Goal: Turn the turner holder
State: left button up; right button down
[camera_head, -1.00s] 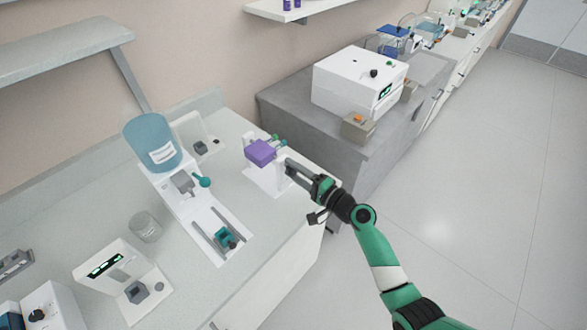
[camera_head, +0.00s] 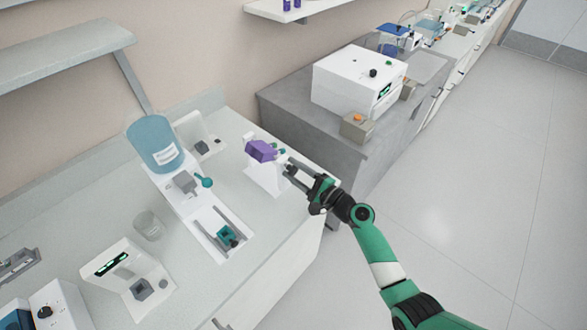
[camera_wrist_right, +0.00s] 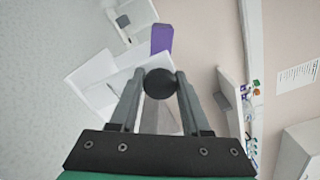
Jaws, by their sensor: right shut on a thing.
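The turner holder is a purple block (camera_head: 262,151) on a white stand (camera_head: 264,178) near the back right of the counter. It sits tilted, with a green part (camera_head: 281,149) at its right side. My right gripper (camera_head: 289,168) is just right of the stand. In the right wrist view, the gripper (camera_wrist_right: 160,78) is shut on a round black knob (camera_wrist_right: 160,84), and the purple block (camera_wrist_right: 161,38) shows beyond it. My left gripper is out of view.
A clear beaker (camera_head: 149,226) and a white device with a green display (camera_head: 118,262) are nearer. A grey bench (camera_head: 290,108) with a white box machine (camera_head: 350,82) lies behind right.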

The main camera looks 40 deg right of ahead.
jog(key=shift+m+p, duration=0.85)
jog(key=shift+m, duration=2.25)
jog(key=shift+c, duration=1.9)
grip_release()
jog(key=s+p, duration=0.2)
jog(key=s, duration=0.9)
jog(key=shift+s+d+p, duration=0.3)
jog(key=shift+d+p, duration=0.05)
